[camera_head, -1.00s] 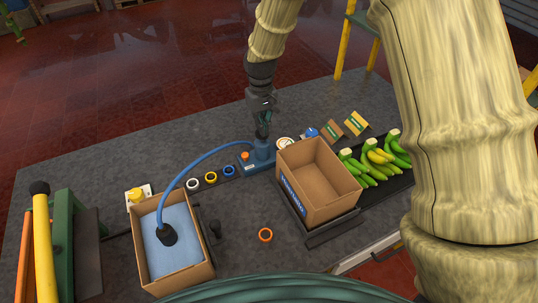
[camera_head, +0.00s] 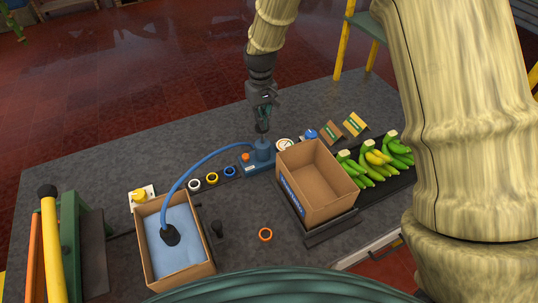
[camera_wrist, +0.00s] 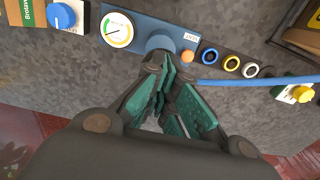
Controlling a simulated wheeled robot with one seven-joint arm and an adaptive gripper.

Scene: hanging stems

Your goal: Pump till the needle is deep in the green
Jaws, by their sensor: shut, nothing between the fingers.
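The blue pump (camera_head: 262,152) stands on the dark table with a blue hose (camera_head: 205,160) running from its left side. Its round blue top also shows in the wrist view (camera_wrist: 160,41), just beyond my fingertips. The white dial gauge (camera_head: 285,144) sits to the right of the pump; in the wrist view the gauge (camera_wrist: 117,30) shows a coloured arc, but the needle is too small to read surely. My gripper (camera_head: 262,130) points down directly above the pump top, its fingers (camera_wrist: 165,72) together and empty. I cannot tell whether the tips touch the top.
An open box with a blue bag (camera_head: 178,240) stands at the left, the hose end in it. An empty cardboard box (camera_head: 290,200) and bananas (camera_head: 375,165) are at the right. Coloured rings (camera_head: 212,178) lie left of the pump. An orange ring (camera_head: 265,234) lies in front.

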